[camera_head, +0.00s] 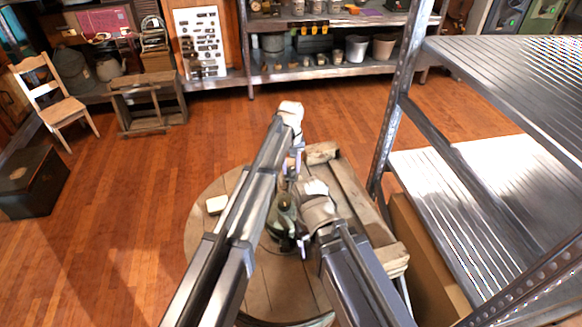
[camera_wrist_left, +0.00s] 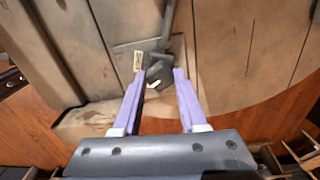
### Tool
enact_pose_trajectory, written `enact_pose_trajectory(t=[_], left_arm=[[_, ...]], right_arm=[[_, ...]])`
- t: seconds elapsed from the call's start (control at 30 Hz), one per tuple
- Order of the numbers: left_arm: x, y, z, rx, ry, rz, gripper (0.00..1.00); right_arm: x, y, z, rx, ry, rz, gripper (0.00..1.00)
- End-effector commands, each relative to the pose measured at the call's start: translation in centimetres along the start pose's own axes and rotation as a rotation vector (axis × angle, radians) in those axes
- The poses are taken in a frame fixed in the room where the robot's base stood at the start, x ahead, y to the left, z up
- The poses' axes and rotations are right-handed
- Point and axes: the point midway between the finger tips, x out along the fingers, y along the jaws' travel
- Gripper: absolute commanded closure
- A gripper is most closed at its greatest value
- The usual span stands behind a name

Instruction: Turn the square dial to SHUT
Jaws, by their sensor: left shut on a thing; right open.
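The square dial (camera_wrist_left: 157,71) shows in the left wrist view as a small dark grey knob with a pale mark, on a wooden surface. A small pale label plate (camera_wrist_left: 138,60) sits beside it; its lettering is too small to read. My left gripper (camera_wrist_left: 159,76) has its purple fingers on either side of the knob, shut on it. In the head view my left gripper (camera_head: 297,158) is above the round table, and my arms hide the dial. My right gripper (camera_head: 302,246) is lower, open, near a dark green object (camera_head: 284,222) on the table.
A metal shelf (camera_head: 480,185) stands close on the right. A chair (camera_head: 55,105) and wooden stand (camera_head: 148,100) are at left. The left floor is mostly clear.

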Motion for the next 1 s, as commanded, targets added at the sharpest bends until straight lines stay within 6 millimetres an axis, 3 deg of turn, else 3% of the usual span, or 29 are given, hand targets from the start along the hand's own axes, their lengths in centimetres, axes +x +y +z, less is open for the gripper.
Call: enact_pose_trajectory(t=[0.6,1.0], left_arm=[[0.01,-0.1,-0.01,0.567,0.0,0.0,1.0],[0.01,-0.13,-0.03,0.801,0.0,0.0,1.0]], right_arm=[[0.01,0.0,0.0,0.0,0.0,0.0,0.26],[0.01,0.0,0.0,0.0,0.0,0.0,0.26]])
